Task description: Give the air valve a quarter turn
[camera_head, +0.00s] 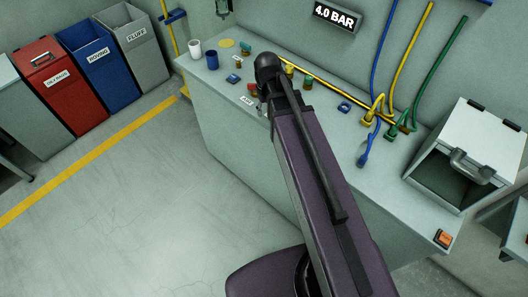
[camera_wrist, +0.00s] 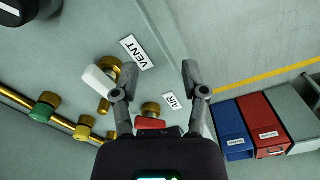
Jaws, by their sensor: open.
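The air valve (camera_wrist: 150,122) has a red handle on a brass body, beside a white label reading AIR (camera_wrist: 172,101). In the wrist view it lies between the lower parts of my fingers, its near side partly hidden by my gripper's body. My gripper (camera_wrist: 159,67) is open, with a finger to either side of the valve in the picture and nothing held. I cannot tell its height above the valve. In the head view my arm largely hides the gripper; the AIR label (camera_head: 247,100) shows just left of it.
A white-handled valve (camera_wrist: 98,79) by the VENT label (camera_wrist: 137,52) lies close to my left finger. A green-knobbed fitting (camera_wrist: 45,107) sits on a brass pipe. Hoses (camera_head: 412,55) and an open-fronted box (camera_head: 448,185) stand right on the bench. Floor left is clear.

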